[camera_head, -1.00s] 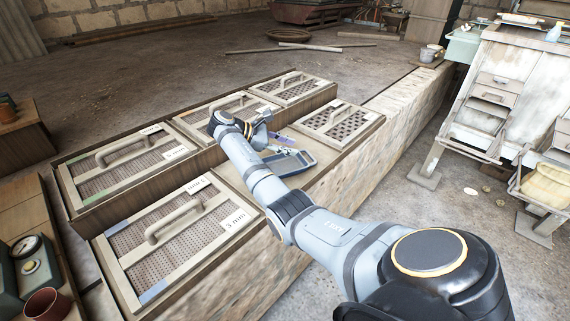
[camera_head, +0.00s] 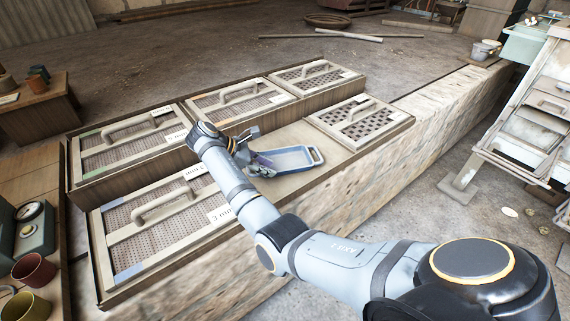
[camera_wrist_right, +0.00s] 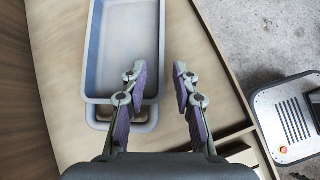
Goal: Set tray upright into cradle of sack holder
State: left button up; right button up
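The blue-grey tray (camera_head: 292,157) lies flat on the bench top, with a looped end at its right in the head view. In the right wrist view the tray (camera_wrist_right: 92,55) fills the upper left, with its looped end nearest me. My right gripper (camera_head: 262,166) is low at the left end of the tray in the head view. I cannot make out the sack holder's cradle. My left gripper is out of view.
Screen frames with handles (camera_head: 160,205) stand left of and behind the tray, and another (camera_head: 360,120) lies to its right. A worn pale machine (camera_head: 535,120) stands on the floor at far right. The stone ledge (camera_head: 440,100) is clear.

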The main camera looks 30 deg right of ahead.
aim_at(278, 169)
jog(key=x, duration=0.5)
jog(key=shift+s+d+r+b, duration=0.1)
jog(key=shift+d+r+b, duration=0.15)
jog(key=shift+d+b, duration=0.1)
jog(key=shift+a, duration=0.15)
grip_shut()
